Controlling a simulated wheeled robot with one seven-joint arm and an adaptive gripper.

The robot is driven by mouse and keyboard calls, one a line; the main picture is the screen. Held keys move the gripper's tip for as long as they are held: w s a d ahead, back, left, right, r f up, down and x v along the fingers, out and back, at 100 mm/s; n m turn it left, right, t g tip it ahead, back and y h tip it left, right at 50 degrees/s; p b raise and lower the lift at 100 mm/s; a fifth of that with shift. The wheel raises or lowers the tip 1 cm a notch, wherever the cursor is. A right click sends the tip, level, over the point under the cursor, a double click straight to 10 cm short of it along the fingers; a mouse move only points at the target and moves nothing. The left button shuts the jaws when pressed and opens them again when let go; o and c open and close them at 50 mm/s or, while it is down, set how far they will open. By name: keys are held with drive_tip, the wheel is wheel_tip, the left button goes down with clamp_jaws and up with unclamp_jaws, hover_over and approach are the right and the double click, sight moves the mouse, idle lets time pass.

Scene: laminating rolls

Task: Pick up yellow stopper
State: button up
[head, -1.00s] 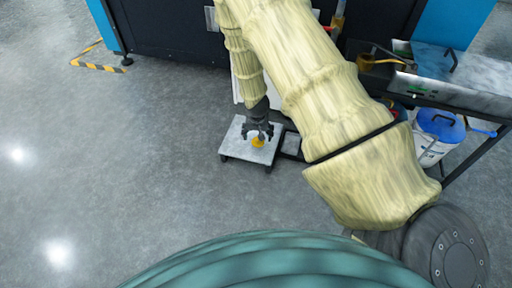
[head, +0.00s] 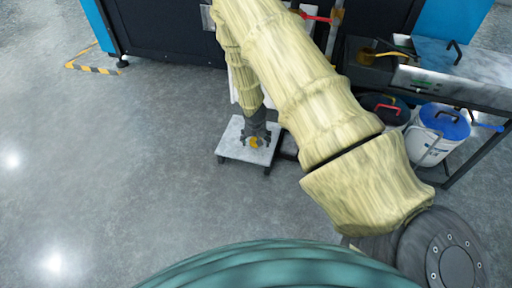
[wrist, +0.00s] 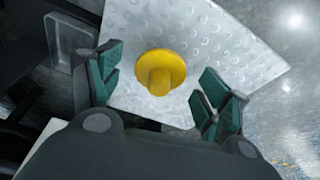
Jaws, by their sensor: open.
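The yellow stopper (wrist: 160,71) has a round flange and a narrower stem, and it rests on a metal tread-plate platform (wrist: 215,35). In the wrist view my open gripper (wrist: 159,92) has one green-padded finger on each side of the stopper, with gaps between the pads and it. In the head view the stopper (head: 254,143) is a small yellow spot partly hidden by my gripper (head: 255,141), which points down over the low platform (head: 232,148).
A grey tray (wrist: 70,45) lies left of the platform in the wrist view. In the head view a dark machine (head: 165,30) stands behind, and a blue-lidded bucket (head: 440,125) and a metal bench (head: 440,65) are to the right. Open floor lies left.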

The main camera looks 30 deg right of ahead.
drive_tip(key=shift+b+x, duration=0.45)
drive_tip(key=shift+x, duration=0.75)
drive_tip(key=c, duration=1.1)
drive_tip(key=shift+r, duration=0.15)
wheel_tip(320, 180, up, 3)
drive_tip(key=p, duration=0.2)
drive_tip(key=shift+r+p, duration=0.1)
drive_tip(key=shift+p, duration=0.2)
drive_tip(key=shift+s+r+p, duration=0.1)
drive_tip(key=shift+r+p, duration=0.25)
drive_tip(key=s+a+p, duration=0.1)
drive_tip(key=s+a, duration=0.1)
drive_tip(key=s, duration=0.3)
drive_tip(key=s+a+p, duration=0.2)
drive_tip(key=s, duration=0.2)
drive_tip(key=s+a+r+p, duration=0.1)
drive_tip(key=s+a+p, duration=0.1)
drive_tip(key=s, duration=0.3)
drive_tip(key=shift+s, duration=0.3)
